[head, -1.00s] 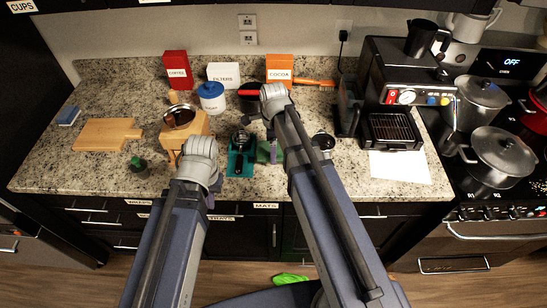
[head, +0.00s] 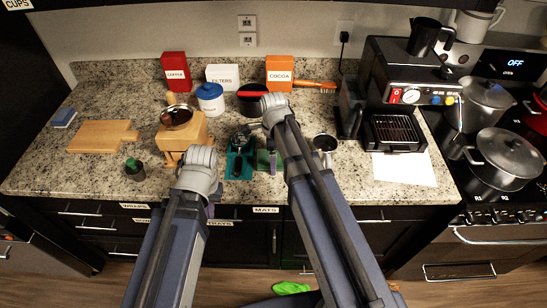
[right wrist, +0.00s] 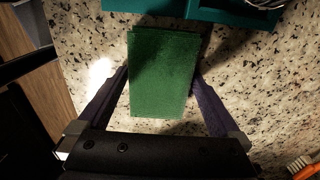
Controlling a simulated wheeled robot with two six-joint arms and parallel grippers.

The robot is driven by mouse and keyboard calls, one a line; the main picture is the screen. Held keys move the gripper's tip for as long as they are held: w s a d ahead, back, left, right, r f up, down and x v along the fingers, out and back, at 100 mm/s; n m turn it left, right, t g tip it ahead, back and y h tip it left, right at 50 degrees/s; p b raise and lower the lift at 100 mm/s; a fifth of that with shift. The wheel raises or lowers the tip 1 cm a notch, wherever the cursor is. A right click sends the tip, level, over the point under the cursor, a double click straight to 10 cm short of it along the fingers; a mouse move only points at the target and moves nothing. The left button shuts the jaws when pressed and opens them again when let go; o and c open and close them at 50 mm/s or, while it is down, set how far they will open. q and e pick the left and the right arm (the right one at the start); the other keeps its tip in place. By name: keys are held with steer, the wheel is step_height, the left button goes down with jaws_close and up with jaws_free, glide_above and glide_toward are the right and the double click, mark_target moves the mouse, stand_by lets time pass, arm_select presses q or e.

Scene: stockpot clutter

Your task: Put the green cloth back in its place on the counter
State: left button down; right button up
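A dark green folded cloth (right wrist: 162,72) lies flat on the counter in the right wrist view. In the head view a small green patch of it (head: 268,160) shows beside the teal stand, partly hidden by my right arm. My right gripper (right wrist: 161,78) has its fingers apart, one on each side of the cloth and close to its edges. In the head view my left gripper (head: 200,172) is over the front of the counter. Its fingertips are mostly hidden, and I see nothing held in it.
A teal stand (head: 240,160) is next to the cloth. A wooden block with a metal pan (head: 183,132), a small green-capped bottle (head: 134,168) and a dark cup (head: 325,143) are nearby. A bright green crumpled thing (head: 291,287) lies on the floor.

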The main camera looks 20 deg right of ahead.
steer(key=shift+r, duration=0.1)
step_height(320, 180, up, 12)
steer(key=p, duration=1.2)
